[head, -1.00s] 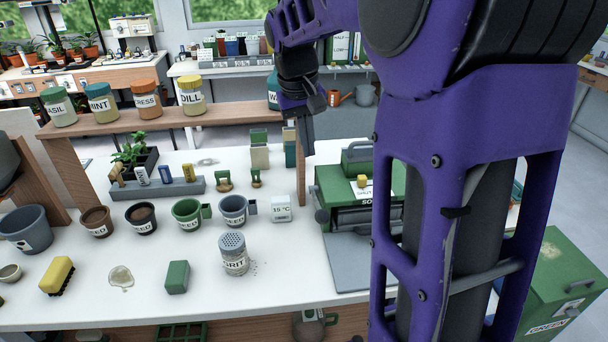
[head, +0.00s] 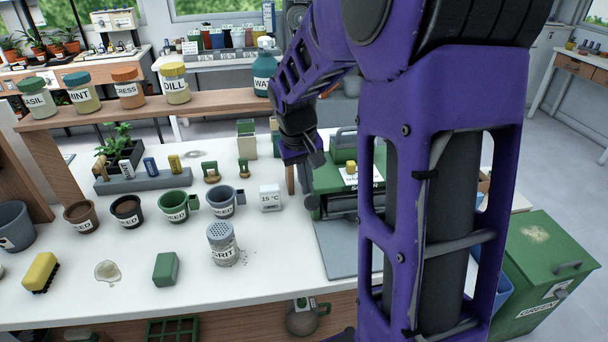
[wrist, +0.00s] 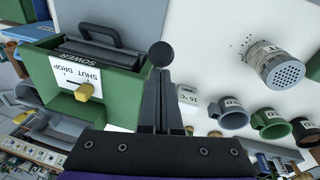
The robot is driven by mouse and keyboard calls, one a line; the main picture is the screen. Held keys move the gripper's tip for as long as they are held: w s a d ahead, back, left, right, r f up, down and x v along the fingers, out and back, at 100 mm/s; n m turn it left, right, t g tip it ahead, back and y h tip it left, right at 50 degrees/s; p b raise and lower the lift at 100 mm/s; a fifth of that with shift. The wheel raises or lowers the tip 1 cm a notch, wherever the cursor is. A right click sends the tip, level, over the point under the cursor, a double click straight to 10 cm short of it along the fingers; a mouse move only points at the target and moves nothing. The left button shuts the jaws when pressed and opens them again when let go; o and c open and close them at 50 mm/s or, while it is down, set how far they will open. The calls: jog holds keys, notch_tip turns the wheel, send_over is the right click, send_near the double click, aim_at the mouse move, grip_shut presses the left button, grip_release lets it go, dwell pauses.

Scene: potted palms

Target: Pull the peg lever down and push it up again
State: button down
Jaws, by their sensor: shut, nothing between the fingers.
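The green sower (head: 335,182) stands on the white bench, partly hidden behind my arm in the head view. Its front carries a white plate marked SHUT and DROP, with a yellow peg lever (head: 350,167) on it. In the wrist view the sower (wrist: 120,78) is at the left and the peg (wrist: 84,92) sticks out from the plate near the lower end of the lettering. My gripper (head: 314,163) is at the sower's left side in the head view. In the wrist view its fingers (wrist: 161,75) are shut and empty, to the right of the peg and apart from it.
A black ball knob (wrist: 161,54) shows just beyond my fingertips; contact cannot be told. A thermometer block (head: 270,198), several pots and a grit shaker (head: 222,244) stand left of the sower. A wooden shelf (head: 205,107) with jars runs behind. A grey tray (head: 340,250) lies before the sower.

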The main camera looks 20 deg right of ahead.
jog(key=shift+s+f+b, duration=0.3)
jog(key=shift+f+b, duration=0.25)
jog(key=shift+f, duration=0.2)
jog(key=shift+s+a+f, duration=0.1)
jog(key=shift+s, duration=0.1)
